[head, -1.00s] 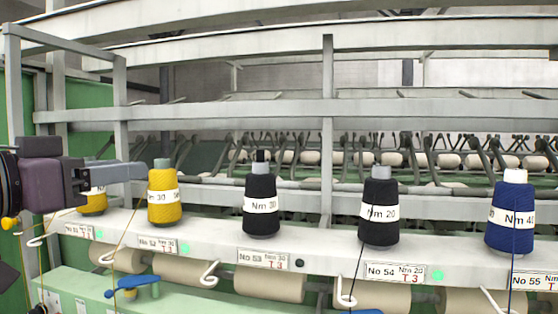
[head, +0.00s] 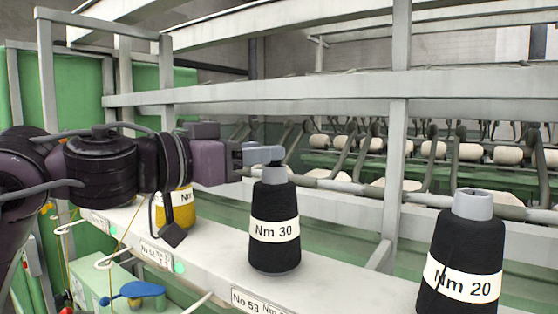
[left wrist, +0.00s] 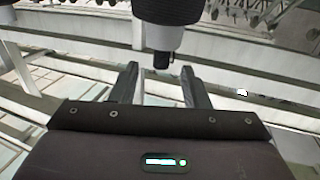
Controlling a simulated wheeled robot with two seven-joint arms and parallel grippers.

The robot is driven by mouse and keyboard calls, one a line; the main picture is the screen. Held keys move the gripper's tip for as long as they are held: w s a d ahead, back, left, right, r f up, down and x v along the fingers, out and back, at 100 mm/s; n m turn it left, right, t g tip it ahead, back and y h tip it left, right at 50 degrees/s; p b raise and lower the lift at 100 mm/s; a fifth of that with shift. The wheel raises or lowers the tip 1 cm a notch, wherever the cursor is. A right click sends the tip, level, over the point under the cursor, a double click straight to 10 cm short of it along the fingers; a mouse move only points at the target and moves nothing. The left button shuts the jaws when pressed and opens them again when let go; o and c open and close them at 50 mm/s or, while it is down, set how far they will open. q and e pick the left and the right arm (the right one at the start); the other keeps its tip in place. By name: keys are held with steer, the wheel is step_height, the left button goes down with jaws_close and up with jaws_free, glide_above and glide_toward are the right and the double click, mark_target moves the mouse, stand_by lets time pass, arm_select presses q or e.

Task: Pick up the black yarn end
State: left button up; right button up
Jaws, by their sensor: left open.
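The black cone marked Nm 30 (head: 274,250) stands upright on the ledge, with a grey tube top (head: 270,175). My left gripper (head: 265,155) is at the top of that tube, coming from the left, and covers most of the yarn end in the head view. In the left wrist view the black yarn end (left wrist: 161,60) is a short dark stub sticking out of the grey tube (left wrist: 163,37). It lies between the tips of the open fingers (left wrist: 160,76), with a gap on each side. My right gripper is not in view.
A second black cone, Nm 20 (head: 463,255), stands to the right on the same ledge (head: 345,275). A yellow cone (head: 180,212) is partly behind my left arm. A grey upright post (head: 399,130) and rails stand behind the cones.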

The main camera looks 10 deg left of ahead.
arm_select(q)
steer(key=p+x, duration=0.3)
steer(key=x, duration=0.2)
steer(key=shift+w+f, duration=0.15)
steer(key=shift+f, duration=0.05)
steer(key=shift+w+d+f, duration=0.15)
steer(key=shift+w+d, duration=0.05)
steer(key=shift+w, duration=0.05)
steer(key=shift+s, duration=0.1)
steer(key=shift+c, duration=0.3)
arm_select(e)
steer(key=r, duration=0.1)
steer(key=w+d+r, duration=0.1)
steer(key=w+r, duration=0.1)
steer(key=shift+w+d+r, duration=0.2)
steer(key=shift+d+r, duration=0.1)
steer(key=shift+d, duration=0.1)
arm_select(q)
steer(key=shift+a, duration=0.1)
steer(key=c, duration=0.5)
jaws_close()
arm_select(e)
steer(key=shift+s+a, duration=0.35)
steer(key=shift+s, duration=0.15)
